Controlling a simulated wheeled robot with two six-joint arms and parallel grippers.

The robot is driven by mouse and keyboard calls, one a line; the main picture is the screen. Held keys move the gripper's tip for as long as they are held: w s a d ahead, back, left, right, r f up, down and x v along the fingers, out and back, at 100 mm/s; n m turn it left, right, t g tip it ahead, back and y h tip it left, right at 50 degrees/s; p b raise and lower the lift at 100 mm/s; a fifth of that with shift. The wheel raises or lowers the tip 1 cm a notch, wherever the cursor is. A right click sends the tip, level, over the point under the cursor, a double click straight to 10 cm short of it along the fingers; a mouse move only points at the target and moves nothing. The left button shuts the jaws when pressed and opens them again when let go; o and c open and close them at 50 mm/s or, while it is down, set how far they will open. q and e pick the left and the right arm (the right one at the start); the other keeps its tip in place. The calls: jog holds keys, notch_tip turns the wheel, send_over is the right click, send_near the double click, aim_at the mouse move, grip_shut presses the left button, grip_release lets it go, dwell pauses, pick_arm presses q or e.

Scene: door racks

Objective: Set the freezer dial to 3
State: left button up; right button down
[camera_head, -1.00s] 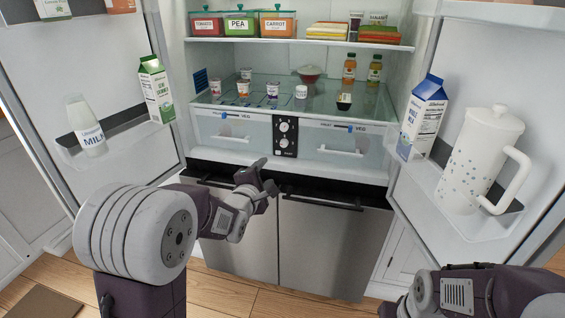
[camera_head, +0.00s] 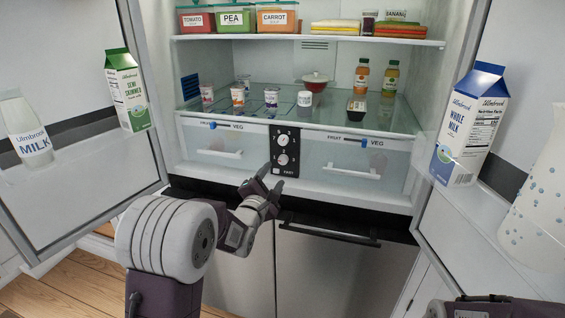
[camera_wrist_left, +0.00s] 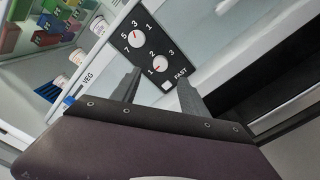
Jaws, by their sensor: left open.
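A black control panel (camera_head: 285,168) sits between the two drawers in the open fridge. It has two white round dials, an upper dial (camera_head: 283,140) and a lower dial (camera_head: 283,159). In the left wrist view the upper dial (camera_wrist_left: 137,38) is numbered 1, 3, 5, 7 and the lower dial (camera_wrist_left: 159,65) 1, 2, 3. The lower dial's red mark appears to be on the side of 1. Which dial is labelled freezer is not legible. My left gripper (camera_head: 273,178) is open and empty, just below and in front of the panel.
A FAST button (camera_wrist_left: 167,87) lies below the lower dial. Drawers flank the panel, left (camera_head: 215,153) and right (camera_head: 350,172). Open doors stand on both sides; a milk carton (camera_head: 470,125) is on the right one. Steel doors with handles (camera_head: 325,234) are below.

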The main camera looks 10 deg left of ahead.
aim_at(282, 161)
pick_arm(q)
jog(key=w, duration=0.8)
jog(key=shift+w+d+f, duration=0.1)
jog(key=shift+w+d, duration=0.05)
jog(key=shift+w, duration=0.2)
grip_shut()
